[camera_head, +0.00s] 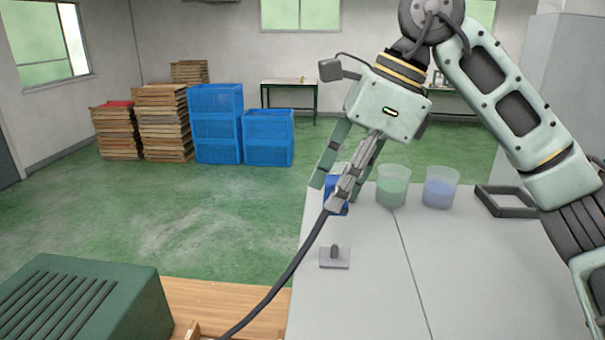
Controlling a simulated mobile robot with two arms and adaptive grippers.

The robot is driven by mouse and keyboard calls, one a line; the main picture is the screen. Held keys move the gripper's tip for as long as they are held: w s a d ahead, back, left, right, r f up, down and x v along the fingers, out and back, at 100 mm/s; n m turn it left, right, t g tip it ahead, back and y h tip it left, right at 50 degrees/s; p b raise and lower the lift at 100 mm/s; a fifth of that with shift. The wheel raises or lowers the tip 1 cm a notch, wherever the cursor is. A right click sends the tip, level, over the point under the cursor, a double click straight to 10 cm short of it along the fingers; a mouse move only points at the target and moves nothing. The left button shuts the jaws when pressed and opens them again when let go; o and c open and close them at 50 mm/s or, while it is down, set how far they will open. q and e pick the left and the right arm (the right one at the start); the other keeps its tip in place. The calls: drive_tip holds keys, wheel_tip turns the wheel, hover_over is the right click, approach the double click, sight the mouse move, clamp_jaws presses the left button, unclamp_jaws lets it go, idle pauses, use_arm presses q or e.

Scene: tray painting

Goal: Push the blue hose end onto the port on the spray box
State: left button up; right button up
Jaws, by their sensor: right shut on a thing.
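A dark hose (292,268) runs from the gripper down and left, over the table's left edge to the bottom of the view. A green ribbed box (85,300), perhaps the spray box, stands at the lower left, apart from the gripper. I cannot make out a port on it. My left gripper is out of view.
A small grey plate with a dark peg (335,257) lies on the table (470,270). A green cup (393,187), a bluish cup (440,188) and a dark frame (505,203) stand farther back. Blue crates (216,125) and wooden stacks (162,125) stand beyond open floor.

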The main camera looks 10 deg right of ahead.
sight(339, 216)
drive_tip(key=shift+s+f, duration=0.2)
drive_tip(key=shift+s, duration=0.05)
drive_tip(key=shift+d+f+b, duration=0.15)
drive_tip(key=shift+f+b, duration=0.55)
drive_tip(key=shift+b, duration=0.05)
wheel_tip(339, 216, down, 3)
drive_tip(key=b, duration=0.2)
drive_tip(key=shift+b, duration=0.4)
drive_tip(key=shift+f, duration=0.4)
drive_tip(key=shift+f, duration=0.1)
drive_tip(key=shift+f+b, duration=0.8)
drive_tip(key=shift+f, duration=0.35)
drive_tip(key=o, duration=1.1)
drive_tip(key=shift+o, duration=0.8)
